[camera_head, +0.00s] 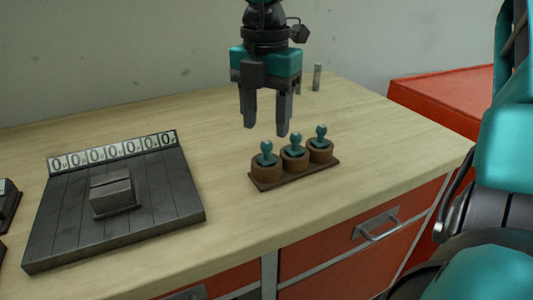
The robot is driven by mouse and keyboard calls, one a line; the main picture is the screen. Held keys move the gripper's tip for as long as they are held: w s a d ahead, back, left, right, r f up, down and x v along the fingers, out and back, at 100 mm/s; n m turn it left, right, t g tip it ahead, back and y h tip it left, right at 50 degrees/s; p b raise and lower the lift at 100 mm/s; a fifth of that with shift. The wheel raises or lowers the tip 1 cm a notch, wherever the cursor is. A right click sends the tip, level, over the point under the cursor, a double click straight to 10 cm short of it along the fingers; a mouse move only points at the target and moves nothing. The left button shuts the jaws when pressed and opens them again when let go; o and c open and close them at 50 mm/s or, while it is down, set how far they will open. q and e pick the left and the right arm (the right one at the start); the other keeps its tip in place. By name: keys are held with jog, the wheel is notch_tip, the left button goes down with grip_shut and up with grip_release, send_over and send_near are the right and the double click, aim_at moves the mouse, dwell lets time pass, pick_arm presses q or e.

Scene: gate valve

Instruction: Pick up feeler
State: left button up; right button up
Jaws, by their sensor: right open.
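My right gripper (265,130) hangs from the top of the head view, fingers pointing down and apart, with nothing between them. It is above and behind a brown rack (265,185) holding three round brown cups. In each cup stands a teal knobbed piece: left (266,149), middle (295,140) and right (321,131). The knobs show above the cup rims; the lower ends are hidden inside. I cannot tell from their looks which thing is the feeler. My left gripper is not in view.
A dark slatted board (160,215) with a row of zero dials (113,151) and a grey block (112,197) lies at left. A small grey cylinder (317,77) stands behind. Red drawers with a handle (377,226) are below the wooden top. The right tabletop is clear.

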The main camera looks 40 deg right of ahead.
aim_at(267, 142)
notch_tip(267, 142, down, 4)
jog(key=shift+w+d+r, duration=0.1)
jog(key=shift+d, duration=0.05)
grip_shut()
dwell(0.5)
